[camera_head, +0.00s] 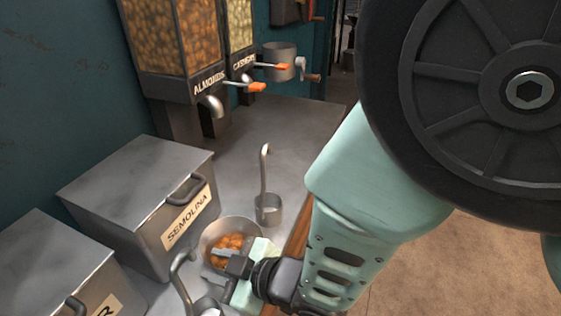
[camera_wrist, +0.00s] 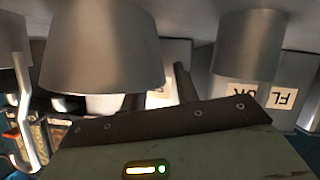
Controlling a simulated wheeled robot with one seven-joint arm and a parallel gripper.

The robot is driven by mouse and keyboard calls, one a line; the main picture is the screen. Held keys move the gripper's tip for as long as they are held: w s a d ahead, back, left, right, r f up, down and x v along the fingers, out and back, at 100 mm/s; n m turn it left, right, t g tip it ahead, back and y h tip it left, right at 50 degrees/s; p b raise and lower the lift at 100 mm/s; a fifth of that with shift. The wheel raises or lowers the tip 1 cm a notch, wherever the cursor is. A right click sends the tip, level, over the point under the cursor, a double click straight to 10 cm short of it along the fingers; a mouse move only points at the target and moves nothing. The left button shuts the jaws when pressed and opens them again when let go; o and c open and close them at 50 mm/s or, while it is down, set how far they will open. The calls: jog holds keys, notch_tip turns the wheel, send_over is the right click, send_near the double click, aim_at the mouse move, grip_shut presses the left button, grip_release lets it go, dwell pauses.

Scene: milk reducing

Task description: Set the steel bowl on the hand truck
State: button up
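The steel bowl (camera_head: 207,244) sits on the metal counter in the head view, with brown, almond-like pieces inside. My gripper (camera_head: 234,262) is low at its near right rim, and its body hides part of the bowl. In the wrist view a large grey metal vessel (camera_wrist: 100,50), probably the bowl, is seen upside down and close. Two dark fingers of my gripper (camera_wrist: 157,94) appear apart there, so it looks open. Whether a finger touches the rim is unclear. I see no hand truck in either view.
A steel dipper (camera_head: 268,209) with a tall hooked handle stands just behind the bowl, and another handle (camera_head: 181,278) rises at front left. A semolina bin (camera_head: 140,200) is close on the left. Almond and cashew dispensers (camera_head: 175,40) stand behind. Floor (camera_head: 430,280) shows at right.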

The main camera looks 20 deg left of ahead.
jog(key=shift+r, duration=0.1)
jog(key=v, duration=1.2)
